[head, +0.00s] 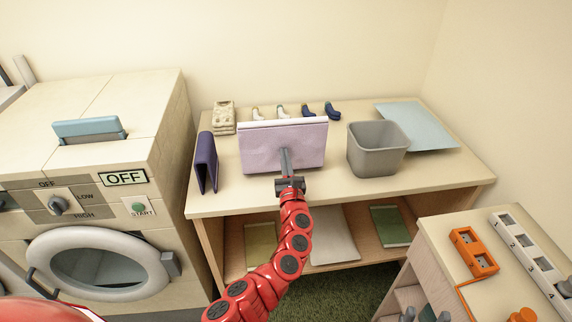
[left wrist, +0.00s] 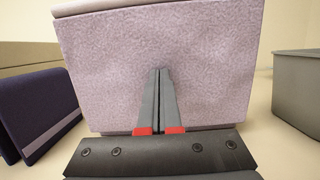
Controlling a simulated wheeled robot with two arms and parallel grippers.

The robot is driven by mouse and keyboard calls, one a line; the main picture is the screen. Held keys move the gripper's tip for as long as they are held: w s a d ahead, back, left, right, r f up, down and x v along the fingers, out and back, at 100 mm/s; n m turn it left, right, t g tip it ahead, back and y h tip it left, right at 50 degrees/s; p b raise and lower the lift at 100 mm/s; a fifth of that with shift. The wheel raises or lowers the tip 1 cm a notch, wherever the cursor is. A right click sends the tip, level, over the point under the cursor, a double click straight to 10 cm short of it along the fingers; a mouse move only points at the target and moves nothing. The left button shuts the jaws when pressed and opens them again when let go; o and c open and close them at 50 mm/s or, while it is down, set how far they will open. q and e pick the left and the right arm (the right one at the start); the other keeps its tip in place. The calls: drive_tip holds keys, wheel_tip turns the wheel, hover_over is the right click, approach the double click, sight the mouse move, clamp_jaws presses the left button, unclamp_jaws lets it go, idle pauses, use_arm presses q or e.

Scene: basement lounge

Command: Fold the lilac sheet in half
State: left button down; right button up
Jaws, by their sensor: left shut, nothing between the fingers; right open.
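The lilac sheet (head: 262,146) stands nearly upright on the wooden table, its broad face towards me and a pale strip along its top edge. What lies behind it is hidden. My left gripper (head: 285,153) is in front of the sheet, low at its middle, fingers shut and empty. In the left wrist view the shut fingers (left wrist: 158,72) point at the lilac face (left wrist: 110,70); I cannot tell whether they touch it. My right gripper (head: 426,314) is open at the bottom edge of the head view, away from the sheet, mostly cut off.
A navy folded piece (head: 206,162) stands left of the sheet, a grey bin (head: 376,152) right of it. A pale blue sheet (head: 425,130) lies at the table's back right. Small items line the back. A washer (head: 95,190) stands left, a cabinet (head: 480,228) front right.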

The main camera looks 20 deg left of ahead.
use_arm(q)
drive_tip(key=w+b, duration=0.1)
drive_tip(key=w+a+b, duration=0.1)
drive_tip(key=w+b, duration=0.1)
drive_tip(key=shift+a, duration=0.1)
idle(0.3)
drive_tip(key=s+r+p, duration=0.1)
drive_tip(key=p, duration=0.2)
drive_tip(key=s+d+r+p, duration=0.1)
drive_tip(key=s+r+p, duration=0.1)
drive_tip(key=p, duration=0.1)
drive_tip(key=s+d+r+p, duration=0.1)
drive_tip(key=s+p, duration=0.1)
drive_tip(key=p, duration=0.2)
drive_tip(key=shift+r, duration=0.4)
drive_tip(key=shift+s+d+r+p, duration=0.15)
drive_tip(key=shift+s+p, duration=0.15)
drive_tip(key=shift+p, duration=0.1)
